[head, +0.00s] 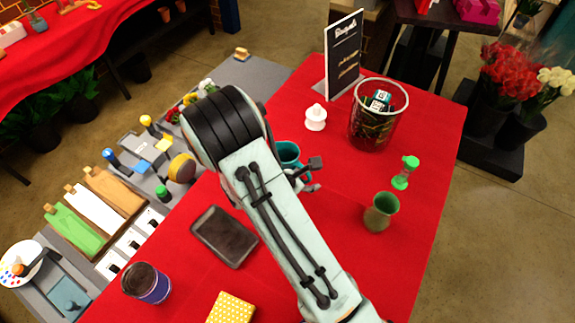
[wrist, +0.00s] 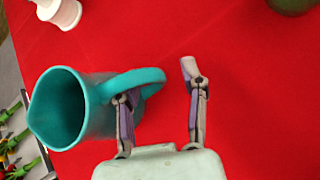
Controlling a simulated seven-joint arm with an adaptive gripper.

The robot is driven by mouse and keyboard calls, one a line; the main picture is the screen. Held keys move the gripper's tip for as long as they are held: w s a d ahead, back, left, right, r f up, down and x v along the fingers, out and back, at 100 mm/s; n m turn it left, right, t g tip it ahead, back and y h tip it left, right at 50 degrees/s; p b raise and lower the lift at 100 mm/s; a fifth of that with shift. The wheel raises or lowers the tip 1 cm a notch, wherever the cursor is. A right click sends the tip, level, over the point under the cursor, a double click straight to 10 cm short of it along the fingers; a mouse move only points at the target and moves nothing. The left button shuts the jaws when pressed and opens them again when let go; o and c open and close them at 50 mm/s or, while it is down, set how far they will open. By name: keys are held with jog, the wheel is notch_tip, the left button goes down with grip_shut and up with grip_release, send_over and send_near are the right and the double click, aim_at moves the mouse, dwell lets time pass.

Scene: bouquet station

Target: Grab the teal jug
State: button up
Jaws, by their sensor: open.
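The teal jug (wrist: 97,112) stands on the red table at the left of the wrist view, its wide mouth and pouring lip toward the left. Its handle (wrist: 140,82) reaches right, toward my gripper (wrist: 158,85). My gripper is open, with the left finger at the handle, overlapping it in the picture, and the right finger to the right of the handle. I cannot tell whether the left finger touches it. In the head view the jug (head: 287,153) is partly hidden behind my arm, with my gripper (head: 314,175) just right of it.
A white spool-like item (head: 316,118), a dark wire basket (head: 372,128) and a black sign (head: 343,57) stand behind the jug. A dark tablet (head: 224,236) lies in front.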

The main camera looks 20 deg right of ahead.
jog(key=shift+w+d+f, duration=0.15)
jog(key=shift+d+f, duration=0.1)
jog(key=shift+f, duration=0.05)
grip_shut()
jog(key=shift+r, duration=0.2)
